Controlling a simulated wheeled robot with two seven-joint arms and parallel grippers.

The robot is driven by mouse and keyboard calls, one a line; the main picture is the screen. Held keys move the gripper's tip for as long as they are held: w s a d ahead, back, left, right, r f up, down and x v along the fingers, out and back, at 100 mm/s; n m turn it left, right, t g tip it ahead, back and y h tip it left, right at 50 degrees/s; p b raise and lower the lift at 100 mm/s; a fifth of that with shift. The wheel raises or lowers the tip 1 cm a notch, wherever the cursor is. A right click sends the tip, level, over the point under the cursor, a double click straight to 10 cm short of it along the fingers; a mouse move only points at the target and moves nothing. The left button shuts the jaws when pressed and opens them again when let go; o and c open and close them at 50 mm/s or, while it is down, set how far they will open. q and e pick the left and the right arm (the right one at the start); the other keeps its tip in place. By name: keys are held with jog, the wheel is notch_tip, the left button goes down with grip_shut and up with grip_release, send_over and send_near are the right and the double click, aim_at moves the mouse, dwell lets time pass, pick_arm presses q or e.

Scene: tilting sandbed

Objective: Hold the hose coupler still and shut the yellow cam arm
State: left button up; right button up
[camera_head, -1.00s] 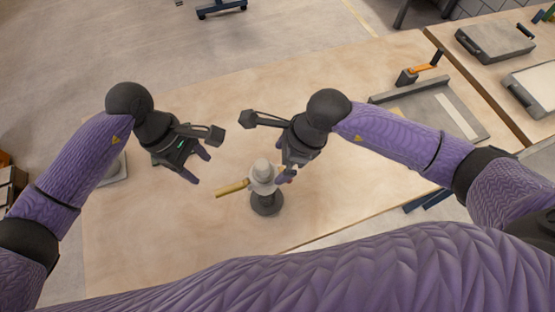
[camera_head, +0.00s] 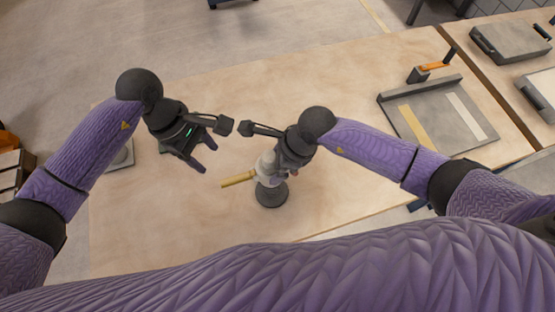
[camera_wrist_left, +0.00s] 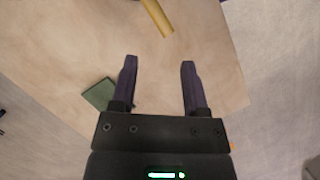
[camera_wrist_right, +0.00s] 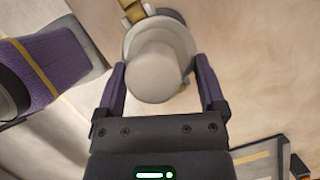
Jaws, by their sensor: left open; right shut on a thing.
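The hose coupler (camera_head: 264,168) is a pale upright body on a dark round base (camera_head: 271,195) on the wooden bench. The right wrist view shows its rounded pale top (camera_wrist_right: 155,72). The yellow cam arm (camera_head: 238,179) sticks out from the coupler to the left; its free end (camera_wrist_left: 156,16) shows at the top of the left wrist view. My right gripper (camera_wrist_right: 161,64) is shut on the coupler, one finger on each side, and partly hides it in the head view. My left gripper (camera_head: 206,158) is open and empty, up and left of the cam arm's free end.
A grey tray (camera_head: 432,88) with strips in it lies at the right of the bench, and an orange-and-dark clamp-like part (camera_head: 432,68) stands by its far edge. A flat green piece (camera_wrist_left: 100,93) shows in the left wrist view.

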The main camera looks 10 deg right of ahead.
grip_shut()
pick_arm(q)
jog(key=c, duration=0.5)
jog(key=shift+s, duration=0.1)
jog(key=shift+c, duration=1)
jog(key=s+d+n+h, duration=0.1)
jog(key=n, duration=0.2)
jog(key=s+f+n+h, duration=0.1)
jog(key=n, duration=0.2)
jog(key=s+d+n+t+h, duration=0.1)
jog(key=s+n, duration=0.1)
jog(key=n, duration=0.2)
jog(key=shift+d+f+h, duration=0.35)
jog(key=shift+f+h, duration=0.05)
grip_shut()
jog(key=s+a+r+n+t, duration=0.1)
jog(key=s+a+n+t, duration=0.2)
jog(key=n, duration=1.2)
jog(key=s+a+r+n+t+h, duration=0.1)
jog(key=s+a+r+n+t, duration=0.1)
jog(key=n, duration=1.4)
jog(key=shift+s+a+r+t, duration=0.15)
jog(key=shift+s+a+t, duration=0.6)
jog(key=shift+s+t, duration=0.35)
jog(key=shift+w, duration=0.15)
